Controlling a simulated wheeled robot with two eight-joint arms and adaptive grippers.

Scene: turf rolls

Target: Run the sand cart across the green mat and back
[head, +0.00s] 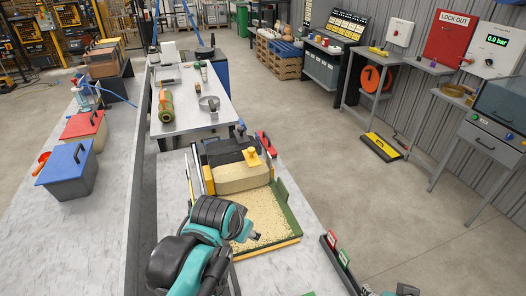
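What looks like the sand cart (236,178) is a beige, sand-coloured block in a black and yellow frame, with a yellow knob-like handle (252,157) on top. It stands at the far end of a shallow bed of pale sand (262,210) with a green side wall (287,207) and a yellow front edge. Green mat surface is not clearly seen; sand covers the bed. My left arm reaches over the bed's near left part. Its gripper (253,237) is small and dark, apart from the handle; its fingers cannot be made out. Only a sliver of my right arm shows at the bottom right.
A dark rack (340,262) with red and green tags stands right of the bed. A red-handled item (267,143) lies beyond the cart. A rear table holds a green roll (166,106) and a metal ring (209,103). Blue-lidded (66,163) and red-lidded bins stand left.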

